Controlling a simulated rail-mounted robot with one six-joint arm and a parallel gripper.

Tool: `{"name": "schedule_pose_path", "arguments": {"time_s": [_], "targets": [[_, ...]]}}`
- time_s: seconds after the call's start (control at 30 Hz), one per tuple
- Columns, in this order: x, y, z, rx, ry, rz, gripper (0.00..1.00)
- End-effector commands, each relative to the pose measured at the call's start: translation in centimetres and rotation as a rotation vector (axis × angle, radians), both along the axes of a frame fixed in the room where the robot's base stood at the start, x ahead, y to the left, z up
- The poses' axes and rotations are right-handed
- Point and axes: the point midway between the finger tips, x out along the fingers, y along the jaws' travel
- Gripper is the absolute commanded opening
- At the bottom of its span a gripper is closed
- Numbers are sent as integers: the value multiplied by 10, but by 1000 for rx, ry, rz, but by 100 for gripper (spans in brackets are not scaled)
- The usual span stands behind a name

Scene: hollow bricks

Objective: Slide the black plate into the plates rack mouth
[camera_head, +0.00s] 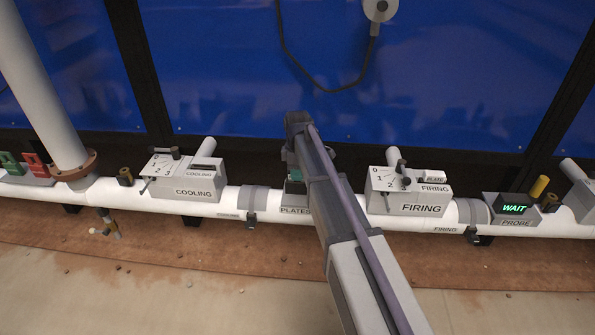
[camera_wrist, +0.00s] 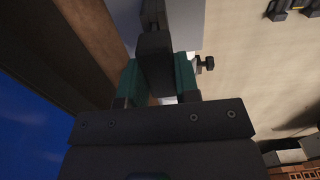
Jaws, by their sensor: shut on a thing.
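In the wrist view my gripper (camera_wrist: 156,82) has its two teal fingers on either side of a dark, upright slab, the black plate (camera_wrist: 154,57). The fingers are shut on it, and the plate's far end reaches toward the top edge. In the head view the plates rack (camera_head: 296,211), labelled PLATES, sits on the white pipe. My arm hides most of it. My gripper is down at the rack there, with a bit of teal showing just above the label. The rack mouth is hidden, so I cannot tell whether the plate is in it.
The white pipe (camera_head: 340,213) runs across the head view. A COOLING box (camera_head: 187,180) stands left of the rack. A FIRING box (camera_head: 410,192) stands close on its right. Further right is the PROBE box (camera_head: 512,207) with a lit WAIT sign. A blue sheet (camera_head: 230,70) hangs behind.

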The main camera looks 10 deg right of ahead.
Motion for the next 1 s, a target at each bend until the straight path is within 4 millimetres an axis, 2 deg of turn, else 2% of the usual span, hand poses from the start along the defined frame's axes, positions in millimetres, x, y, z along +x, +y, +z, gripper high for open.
{"name": "schedule_pose_path", "arguments": {"time_s": [0.47,0.5,0.8,1.0], "targets": [[0,0,-13,0,0,0,7],[0,0,-12,0,0,0,31],[0,0,-12,0,0,0,59],[0,0,-12,0,0,0,59]]}}
